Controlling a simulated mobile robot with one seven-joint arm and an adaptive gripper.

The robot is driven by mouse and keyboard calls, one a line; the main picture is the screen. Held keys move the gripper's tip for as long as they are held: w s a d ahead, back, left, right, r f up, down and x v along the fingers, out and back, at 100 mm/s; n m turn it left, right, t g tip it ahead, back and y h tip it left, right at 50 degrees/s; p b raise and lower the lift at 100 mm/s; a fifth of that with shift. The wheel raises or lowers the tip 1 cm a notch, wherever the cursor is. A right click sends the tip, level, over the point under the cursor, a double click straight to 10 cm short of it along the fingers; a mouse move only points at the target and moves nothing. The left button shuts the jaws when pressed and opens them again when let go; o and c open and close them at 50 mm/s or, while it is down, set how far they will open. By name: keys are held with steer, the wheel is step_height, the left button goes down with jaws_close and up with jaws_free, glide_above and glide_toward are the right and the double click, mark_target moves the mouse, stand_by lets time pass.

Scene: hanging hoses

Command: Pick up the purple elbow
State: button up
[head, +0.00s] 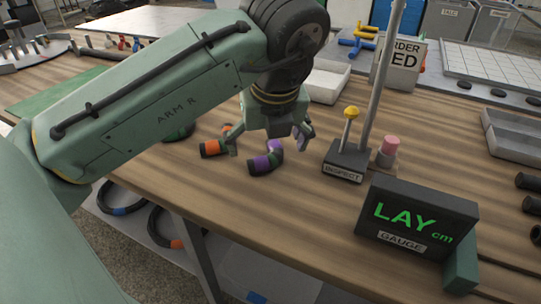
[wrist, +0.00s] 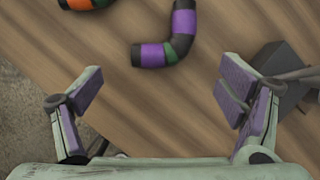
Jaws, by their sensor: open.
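My gripper (head: 268,142) is open and empty, pointing down over the table. In the wrist view its purple-padded fingers (wrist: 163,87) are spread wide with bare wood between them.
An orange elbow (head: 213,146) lies left of the purple one. The "INSPECT" stand (head: 345,160) with a yellow knob, a pole (head: 381,85) and the "LAY cm" gauge (head: 415,222) stand to the right. The table's front edge is near; wood in front of the elbow is clear.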

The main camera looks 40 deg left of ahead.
mark_target(267, 159)
steer(key=x, duration=0.5)
steer(key=shift+w+a+f, duration=0.1)
steer(key=shift+w+f, duration=0.25)
steer(key=shift+c, duration=0.5)
steer(key=c, duration=1.1)
